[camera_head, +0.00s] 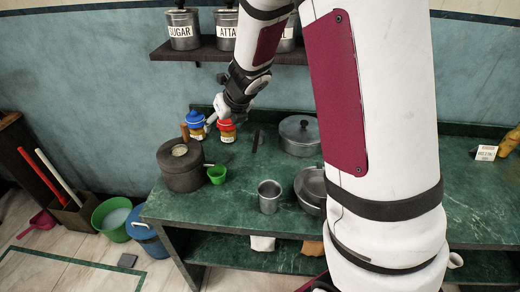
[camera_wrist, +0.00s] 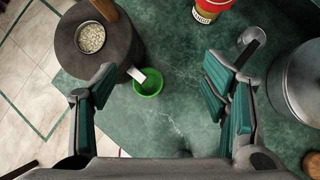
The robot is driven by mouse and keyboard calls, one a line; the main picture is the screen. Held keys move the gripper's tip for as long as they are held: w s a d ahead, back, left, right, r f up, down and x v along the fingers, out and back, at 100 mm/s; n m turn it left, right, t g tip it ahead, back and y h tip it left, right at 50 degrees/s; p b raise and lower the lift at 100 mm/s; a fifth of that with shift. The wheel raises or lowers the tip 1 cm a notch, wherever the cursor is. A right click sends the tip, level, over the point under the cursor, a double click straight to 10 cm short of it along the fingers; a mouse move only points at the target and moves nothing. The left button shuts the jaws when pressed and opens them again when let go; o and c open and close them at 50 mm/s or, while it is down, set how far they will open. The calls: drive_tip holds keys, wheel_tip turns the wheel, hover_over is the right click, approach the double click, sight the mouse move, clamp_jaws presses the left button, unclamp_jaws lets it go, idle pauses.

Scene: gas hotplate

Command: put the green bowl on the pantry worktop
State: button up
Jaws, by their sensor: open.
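The small green bowl (camera_head: 217,174) stands on the green marble worktop (camera_head: 235,205), just right of a dark round pot (camera_head: 182,168). In the wrist view the green bowl (camera_wrist: 149,84) shows between my fingers, left of the middle, with the pot's pale handle beside it. My gripper (camera_wrist: 160,78) is open and empty, its teal-padded fingers spread wide. In the head view my gripper (camera_head: 221,106) is above the back of the worktop, over the jars and apart from the bowl. I cannot tell which stretch is the pantry worktop.
A red-lidded jar (camera_head: 226,131) and a blue-lidded jar (camera_head: 195,124) stand behind the bowl. A metal cup (camera_head: 269,196) and a lidded pan (camera_head: 299,135) stand to the right. A small sign (camera_head: 486,153), too small to read, is at far right. A canister shelf (camera_head: 220,50) overhangs the back.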

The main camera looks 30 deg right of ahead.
drive_tip(key=s+d+r+m+t+h, duration=0.1)
drive_tip(key=s+d+r+m+h, duration=0.3)
drive_tip(key=r+m, duration=0.55)
drive_tip(key=s+d+r+m+t+h, duration=0.1)
drive_tip(key=s+d+r+m, duration=0.1)
drive_tip(key=s+r+m, duration=0.55)
drive_tip(key=s+a+m+g+y, duration=0.1)
drive_tip(key=s+a+m+y, duration=0.1)
drive_tip(key=s+a+m, duration=0.3)
drive_tip(key=s+a+m+g+y, duration=0.1)
drive_tip(key=s+a+m, duration=0.3)
drive_tip(key=s+m, duration=1)
drive_tip(key=shift+s+a+f+g+y, duration=0.4)
drive_tip(key=shift+s+g, duration=0.3)
drive_tip(key=shift+s, duration=0.45)
